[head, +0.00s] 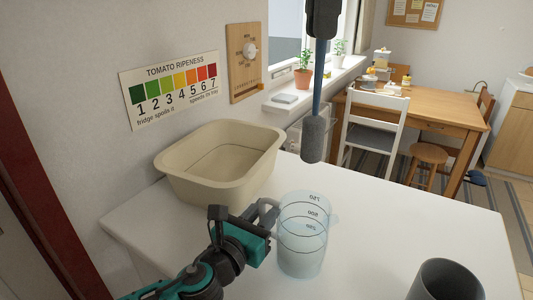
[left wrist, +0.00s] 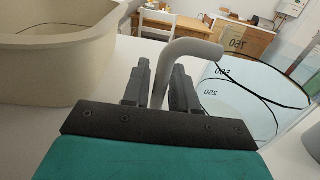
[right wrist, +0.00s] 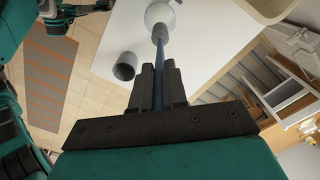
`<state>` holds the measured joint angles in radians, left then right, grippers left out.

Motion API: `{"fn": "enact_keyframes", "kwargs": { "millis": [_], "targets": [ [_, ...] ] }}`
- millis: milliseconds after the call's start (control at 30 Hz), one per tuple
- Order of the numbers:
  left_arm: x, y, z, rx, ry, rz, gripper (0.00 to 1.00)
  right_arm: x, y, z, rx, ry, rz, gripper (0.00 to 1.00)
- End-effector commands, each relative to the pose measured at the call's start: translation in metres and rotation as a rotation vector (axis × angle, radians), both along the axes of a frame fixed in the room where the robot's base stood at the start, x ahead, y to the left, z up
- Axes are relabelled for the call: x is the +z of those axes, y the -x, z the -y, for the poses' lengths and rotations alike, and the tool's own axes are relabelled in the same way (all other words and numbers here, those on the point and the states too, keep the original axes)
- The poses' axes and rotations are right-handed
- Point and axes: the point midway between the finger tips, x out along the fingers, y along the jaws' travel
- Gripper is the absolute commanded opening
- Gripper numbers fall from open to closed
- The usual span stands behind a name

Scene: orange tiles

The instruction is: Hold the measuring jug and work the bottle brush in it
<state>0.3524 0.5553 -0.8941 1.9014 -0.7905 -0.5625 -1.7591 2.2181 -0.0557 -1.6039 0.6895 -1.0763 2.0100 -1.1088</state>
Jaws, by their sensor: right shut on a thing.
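The clear measuring jug (head: 303,250) stands upright on the white table, its grey handle toward my left gripper (head: 266,212). In the left wrist view the handle (left wrist: 188,48) passes between the two fingers (left wrist: 164,88); whether they press on it is unclear. The jug's marked wall (left wrist: 245,95) is at the right there. My right gripper (head: 322,20) is shut on the blue shaft of the bottle brush (head: 313,138). The brush hangs upright, grey bristles down, apart from the jug and higher than its rim. The right wrist view shows the shaft (right wrist: 158,55) between the fingers (right wrist: 158,82).
A beige basin (head: 190,180) stands on the table behind the left arm, near the wall. A dark grey cup (head: 445,282) stands at the front right. The tabletop (head: 400,225) between jug and cup is clear. A wooden dining table (head: 425,108) with chairs is farther off.

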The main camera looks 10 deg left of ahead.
Motion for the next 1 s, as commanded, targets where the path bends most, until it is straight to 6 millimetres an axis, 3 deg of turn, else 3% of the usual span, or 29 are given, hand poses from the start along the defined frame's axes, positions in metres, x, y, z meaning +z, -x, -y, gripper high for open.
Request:
{"fn": "enact_keyframes", "kwargs": {
  "millis": [433,733,1000],
  "targets": [
    [0.0004,-0.0112,0.0048,-0.001,0.001,0.0,0.27,0.0001,0.0,-0.0001,0.0,0.0,0.0,0.0],
    [0.0004,-0.0111,0.0046,-0.001,0.001,0.0,0.0,0.0001,0.0,-0.0001,0.0,0.0,0.0,0.0],
    [0.0003,-0.0109,0.0045,-0.001,0.001,0.0,0.0,0.0001,0.0,-0.0001,0.0,0.0,0.0,0.0]
  ]
}}
